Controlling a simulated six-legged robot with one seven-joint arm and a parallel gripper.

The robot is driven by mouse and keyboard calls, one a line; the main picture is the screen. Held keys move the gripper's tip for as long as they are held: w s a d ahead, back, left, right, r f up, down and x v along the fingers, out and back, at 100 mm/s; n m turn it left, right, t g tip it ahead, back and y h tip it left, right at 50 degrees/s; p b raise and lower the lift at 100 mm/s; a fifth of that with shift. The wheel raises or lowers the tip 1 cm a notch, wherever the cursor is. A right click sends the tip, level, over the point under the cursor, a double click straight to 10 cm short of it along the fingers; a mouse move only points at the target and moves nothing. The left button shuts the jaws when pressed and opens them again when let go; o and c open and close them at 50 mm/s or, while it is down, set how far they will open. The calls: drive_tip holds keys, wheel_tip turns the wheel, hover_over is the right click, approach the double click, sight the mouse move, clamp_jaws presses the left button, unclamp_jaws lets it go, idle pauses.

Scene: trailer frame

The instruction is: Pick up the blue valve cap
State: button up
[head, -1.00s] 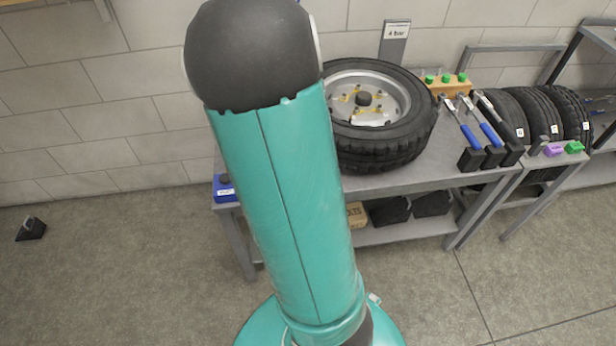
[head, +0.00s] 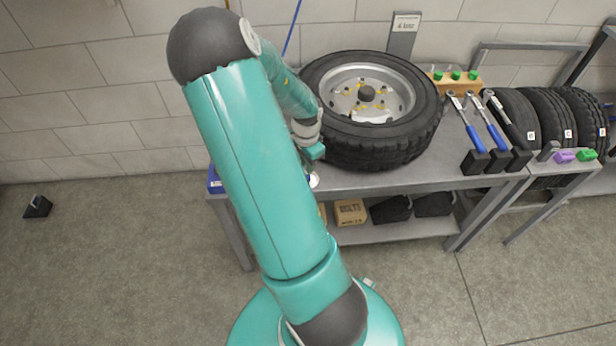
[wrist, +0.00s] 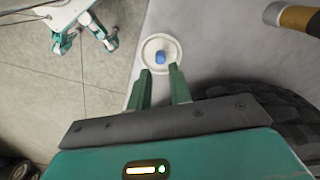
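The blue valve cap (wrist: 160,57) stands in a round white dish (wrist: 152,42) on the grey bench in the wrist view. My gripper (wrist: 160,69) is open, its two green fingers apart and pointing toward the dish. The cap shows just beyond the fingertips, roughly midway between them. Nothing is between the fingers. In the head view my gripper (head: 312,165) is beside the tyre at the bench's front left, and only a sliver of the white dish (head: 314,180) shows there. The cap cannot be made out in the head view.
A large tyre (head: 425,133) lies on the bench right of my gripper; its tread (wrist: 270,100) is close in the wrist view. A brown and black rod-like thing (wrist: 298,17) is at the upper right there. A blue box (head: 214,182) sits at the bench's left end.

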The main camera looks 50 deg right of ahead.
wheel_tip(320, 180, down, 6)
clamp_jaws()
idle(0.4)
